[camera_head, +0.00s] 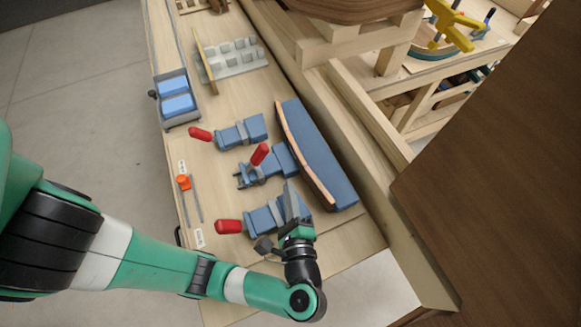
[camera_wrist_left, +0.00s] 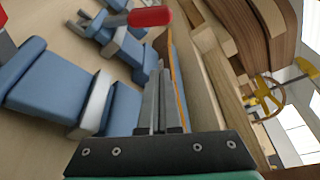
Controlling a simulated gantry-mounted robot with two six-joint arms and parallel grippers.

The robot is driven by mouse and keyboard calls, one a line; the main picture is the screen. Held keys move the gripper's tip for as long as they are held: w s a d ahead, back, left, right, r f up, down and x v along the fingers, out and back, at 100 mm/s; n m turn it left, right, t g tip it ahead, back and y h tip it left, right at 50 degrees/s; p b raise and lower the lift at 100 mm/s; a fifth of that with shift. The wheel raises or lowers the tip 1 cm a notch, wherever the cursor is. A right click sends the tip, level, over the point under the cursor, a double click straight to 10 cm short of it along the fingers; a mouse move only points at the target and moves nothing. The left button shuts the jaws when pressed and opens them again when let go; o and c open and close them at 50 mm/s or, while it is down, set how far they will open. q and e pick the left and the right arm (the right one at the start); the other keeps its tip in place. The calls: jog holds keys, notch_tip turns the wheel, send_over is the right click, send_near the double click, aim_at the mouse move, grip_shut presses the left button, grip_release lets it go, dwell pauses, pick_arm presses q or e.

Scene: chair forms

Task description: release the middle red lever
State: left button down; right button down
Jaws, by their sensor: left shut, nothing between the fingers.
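The middle red lever (camera_head: 260,154) stands up at an angle from the middle blue clamp (camera_head: 284,160). It also shows at the top of the left wrist view (camera_wrist_left: 150,17). The upper red lever (camera_head: 199,134) and the lower red lever (camera_head: 228,226) lie low, pointing left away from their clamps. My left gripper (camera_head: 291,190) is beside the right end of the lower blue clamp (camera_head: 262,219), below and right of the middle lever and apart from it. Its fingers (camera_wrist_left: 160,95) are together and empty. My right gripper is not in view.
A long blue curved form with a wooden face (camera_head: 318,150) stands right of the clamps. An orange-knobbed slider (camera_head: 184,182) lies left, and a blue two-part switch box (camera_head: 176,97) sits at upper left. A wooden beam (camera_head: 350,130) borders the bench on the right.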

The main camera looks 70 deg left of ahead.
aim_at(285, 165)
pick_arm(q)
jog(key=shift+w+r, duration=0.15)
jog(key=p+x, duration=0.1)
jog(key=x, duration=0.9)
jog(key=shift+a+r+p, duration=0.1)
jog(key=shift+a+p, duration=0.05)
jog(key=shift+p, duration=0.25)
jog(key=shift+s+d+r+p, duration=0.2)
jog(key=shift+s+r+p, duration=0.6)
jog(key=shift+s, duration=0.35)
jog(key=shift+s+r, duration=0.3)
jog(key=shift+s, duration=0.15)
